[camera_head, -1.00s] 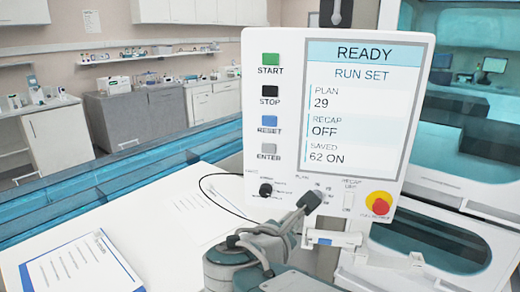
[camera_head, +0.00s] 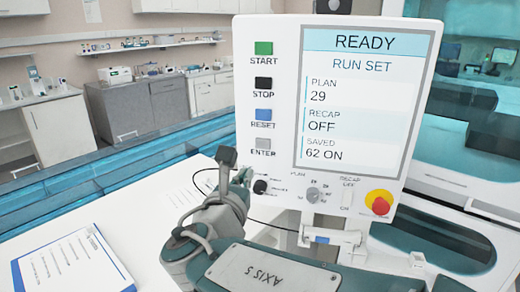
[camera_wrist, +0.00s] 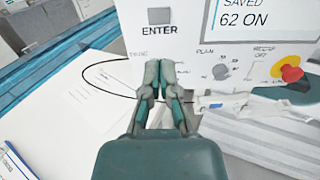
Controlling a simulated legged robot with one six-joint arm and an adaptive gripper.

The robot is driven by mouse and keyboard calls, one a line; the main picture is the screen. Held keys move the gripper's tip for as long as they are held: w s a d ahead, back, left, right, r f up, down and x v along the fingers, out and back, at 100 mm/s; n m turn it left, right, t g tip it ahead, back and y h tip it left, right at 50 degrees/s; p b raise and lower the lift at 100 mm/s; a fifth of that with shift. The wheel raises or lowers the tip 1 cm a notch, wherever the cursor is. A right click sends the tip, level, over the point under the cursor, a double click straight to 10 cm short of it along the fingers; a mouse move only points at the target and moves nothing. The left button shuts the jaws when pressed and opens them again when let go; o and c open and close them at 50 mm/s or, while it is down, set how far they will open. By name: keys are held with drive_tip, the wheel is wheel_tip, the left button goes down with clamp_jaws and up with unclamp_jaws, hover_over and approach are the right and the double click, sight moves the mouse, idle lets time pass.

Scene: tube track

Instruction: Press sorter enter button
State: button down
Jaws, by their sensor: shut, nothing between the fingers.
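The sorter panel (camera_head: 444,60) is an upright white board with a lit screen (camera_head: 365,95) reading READY, RUN SET, PLAN 29, RECAP OFF, SAVED 62 ON. The grey ENTER button (camera_head: 263,144) is the lowest of the button column on the panel's left. It also shows at the top of the wrist view (camera_wrist: 159,16). My gripper (camera_wrist: 160,66) is shut and empty, its fingertips below the ENTER label in the wrist view. I see no contact with the button; the exact gap to the panel is hard to tell.
Above ENTER are the blue RESET (camera_head: 263,114), black STOP (camera_head: 263,83) and green START (camera_head: 263,48) buttons. Below are a black knob (camera_head: 260,187), a PLAN dial (camera_head: 313,195), a RECAP switch (camera_head: 347,194) and a red stop knob (camera_head: 379,203). A clipboard (camera_head: 75,262) lies on the white table.

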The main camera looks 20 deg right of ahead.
sight(262, 145)
drive_tip(key=x, duration=1.2)
drive_tip(key=shift+f, duration=0.1)
drive_tip(key=shift+w, duration=0.1)
